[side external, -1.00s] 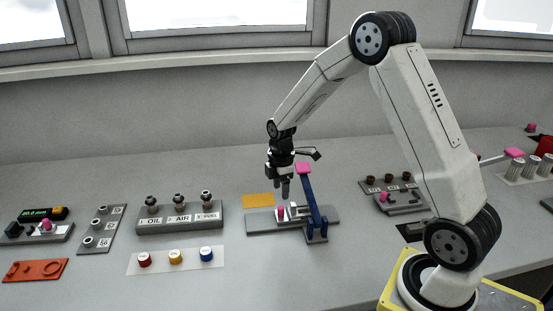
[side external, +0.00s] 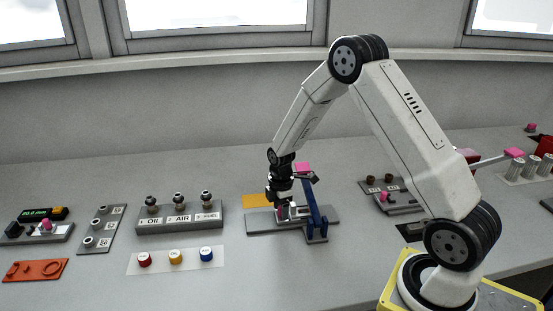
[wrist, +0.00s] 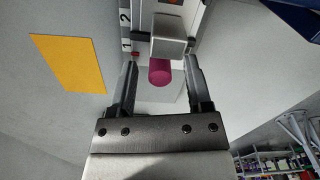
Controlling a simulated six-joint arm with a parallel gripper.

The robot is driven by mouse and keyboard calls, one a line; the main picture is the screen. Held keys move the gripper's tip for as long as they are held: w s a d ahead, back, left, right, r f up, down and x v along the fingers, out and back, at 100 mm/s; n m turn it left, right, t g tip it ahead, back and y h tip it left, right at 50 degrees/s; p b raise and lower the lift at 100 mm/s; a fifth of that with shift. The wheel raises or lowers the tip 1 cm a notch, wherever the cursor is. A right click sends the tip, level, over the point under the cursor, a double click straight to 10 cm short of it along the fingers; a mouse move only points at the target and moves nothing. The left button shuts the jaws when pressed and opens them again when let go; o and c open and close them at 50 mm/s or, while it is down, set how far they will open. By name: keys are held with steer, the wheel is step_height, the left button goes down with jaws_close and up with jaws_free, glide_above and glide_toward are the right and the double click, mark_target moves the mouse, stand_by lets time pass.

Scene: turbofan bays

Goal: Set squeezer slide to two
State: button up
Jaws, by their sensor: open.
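The squeezer stands on a grey base plate (side external: 262,223), with a blue lever arm (side external: 316,215) and a pink pad (side external: 302,167) on top. In the wrist view its slide is a pale metal block (wrist: 172,28) with a magenta knob (wrist: 160,73). Beside the slide is a scale strip (wrist: 125,30) marked 1 and 2, with a small red mark (wrist: 135,54) level with the 1. My gripper (side external: 281,208) is low at the squeezer. In the wrist view my gripper (wrist: 162,68) is open, its fingers on either side of the knob, with visible gaps.
A yellow-orange card (side external: 257,201) lies just behind the squeezer. The blue lever stands close to the right of my gripper. The OIL and AIR block (side external: 180,220) and a strip of coloured caps (side external: 176,257) stand to the left. Bare table lies in front.

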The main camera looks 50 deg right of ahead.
steer(key=shift+f, duration=0.1)
steer(key=shift+c, duration=0.3)
jaws_close()
stand_by(1.2)
